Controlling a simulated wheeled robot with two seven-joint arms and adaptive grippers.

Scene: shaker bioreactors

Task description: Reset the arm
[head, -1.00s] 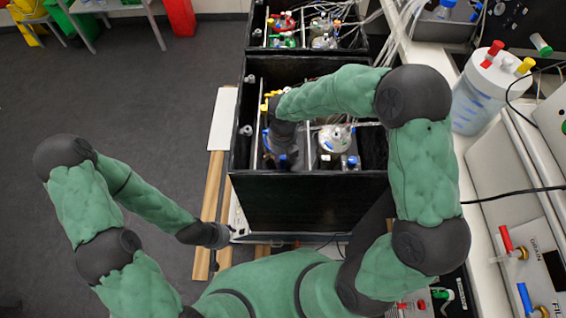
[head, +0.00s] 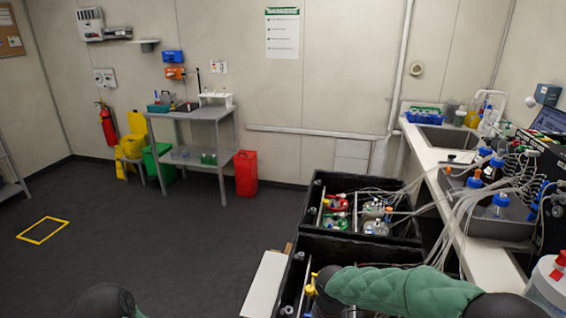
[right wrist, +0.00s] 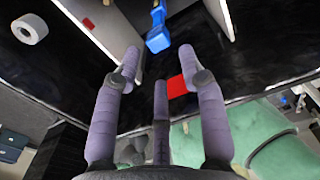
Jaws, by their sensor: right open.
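My right arm (head: 415,290) reaches over the near black shaker box (head: 330,250) at the bottom of the head view; its hand is below the picture edge or hidden there. In the right wrist view my right gripper (right wrist: 159,62) has its purple-grey fingers spread with nothing between them. A blue part (right wrist: 158,32) lies just beyond the fingertips, apart from them as far as I can tell. A red part (right wrist: 177,86) shows behind the fingers. Only a dark joint of my left arm (head: 103,300) shows at the bottom left; its gripper is out of view.
The far shaker box (head: 412,238) holds several bottles with tubes running to the bench (head: 440,165) at right. A grey table (head: 205,115), bins and a red extinguisher (head: 106,125) stand by the wall. A white roll (right wrist: 30,30) shows in the wrist view.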

